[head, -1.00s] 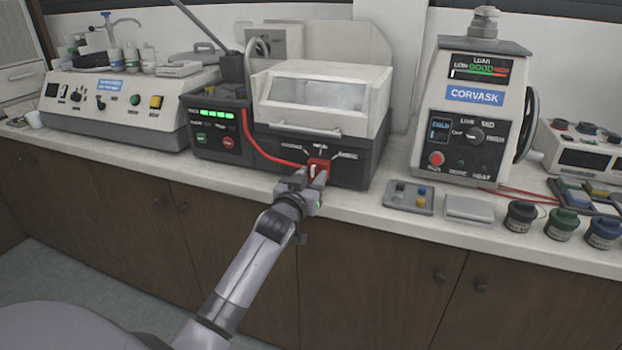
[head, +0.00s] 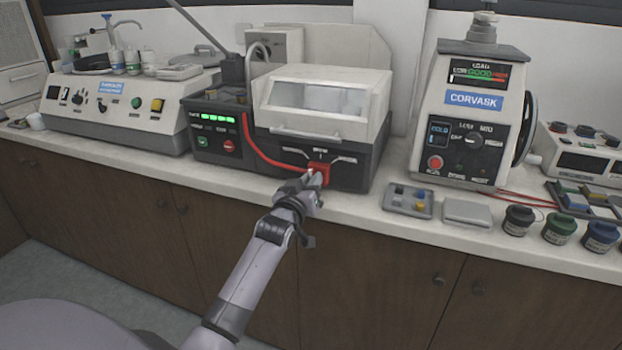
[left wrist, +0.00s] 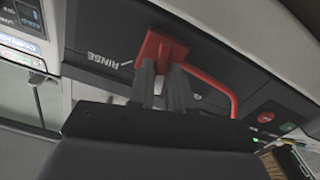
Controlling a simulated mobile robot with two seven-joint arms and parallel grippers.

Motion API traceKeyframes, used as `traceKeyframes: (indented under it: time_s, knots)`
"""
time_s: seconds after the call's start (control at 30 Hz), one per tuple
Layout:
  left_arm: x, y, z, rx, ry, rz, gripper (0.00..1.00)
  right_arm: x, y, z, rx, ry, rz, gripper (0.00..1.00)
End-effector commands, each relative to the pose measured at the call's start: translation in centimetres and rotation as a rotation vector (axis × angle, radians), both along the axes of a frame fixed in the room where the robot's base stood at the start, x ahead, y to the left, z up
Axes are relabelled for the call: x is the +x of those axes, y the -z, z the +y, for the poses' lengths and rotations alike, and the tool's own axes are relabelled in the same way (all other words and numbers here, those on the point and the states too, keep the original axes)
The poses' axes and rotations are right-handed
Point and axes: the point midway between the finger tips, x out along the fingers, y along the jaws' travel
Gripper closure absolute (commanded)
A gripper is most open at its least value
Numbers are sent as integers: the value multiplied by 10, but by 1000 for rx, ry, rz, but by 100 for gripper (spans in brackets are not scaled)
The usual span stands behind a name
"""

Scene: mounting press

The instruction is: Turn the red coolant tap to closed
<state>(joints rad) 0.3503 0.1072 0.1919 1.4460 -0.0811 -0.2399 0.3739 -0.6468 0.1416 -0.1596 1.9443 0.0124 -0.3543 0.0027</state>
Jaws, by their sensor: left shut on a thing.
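The red coolant tap (head: 320,170) is on the lower front of the grey machine (head: 350,172) with the clear-lidded white cover. A red hose (head: 258,150) runs to it from the left. My left gripper (head: 311,179) is at the tap, its fingers shut on it and partly hiding it. In the left wrist view the red tap (left wrist: 158,46) sits at the tips of the two gripper fingers (left wrist: 162,68). The printed word "RINSE" shows beside it. The tap's exact angle is hard to tell. My right gripper is not in view.
The control box (head: 217,140) with green lights stands left of the machine. The Corvask press (head: 465,120) stands to the right. A grey tray (head: 408,208), a flat pale box (head: 466,213) and several dark jars (head: 518,220) line the counter's front right.

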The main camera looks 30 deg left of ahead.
Motion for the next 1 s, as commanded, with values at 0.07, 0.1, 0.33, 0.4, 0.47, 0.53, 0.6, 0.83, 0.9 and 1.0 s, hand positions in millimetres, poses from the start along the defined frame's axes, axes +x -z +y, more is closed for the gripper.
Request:
traceKeyframes:
  time_s: [0.07,0.1,0.33,0.4,0.47,0.53,0.6,0.83,0.9,1.0]
  knots:
    - [0,-1,0,-69,0,-13,100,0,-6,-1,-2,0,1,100]
    - [0,-1,0,-102,0,-20,100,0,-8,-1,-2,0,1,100]
    - [-1,0,1,-282,0,-64,100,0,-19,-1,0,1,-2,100]
    - [-1,1,2,-329,-1,-76,100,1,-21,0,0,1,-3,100]
    - [-1,1,2,-364,-1,-84,100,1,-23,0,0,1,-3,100]
    - [-1,1,2,-403,0,-94,100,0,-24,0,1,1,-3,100]
    - [-1,2,2,-435,0,-100,100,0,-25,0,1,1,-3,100]
    - [-1,3,2,-498,0,-116,100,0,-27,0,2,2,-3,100]
    - [-1,3,2,-506,0,-117,100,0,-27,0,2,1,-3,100]
    - [-1,3,2,-511,0,-119,100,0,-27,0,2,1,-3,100]
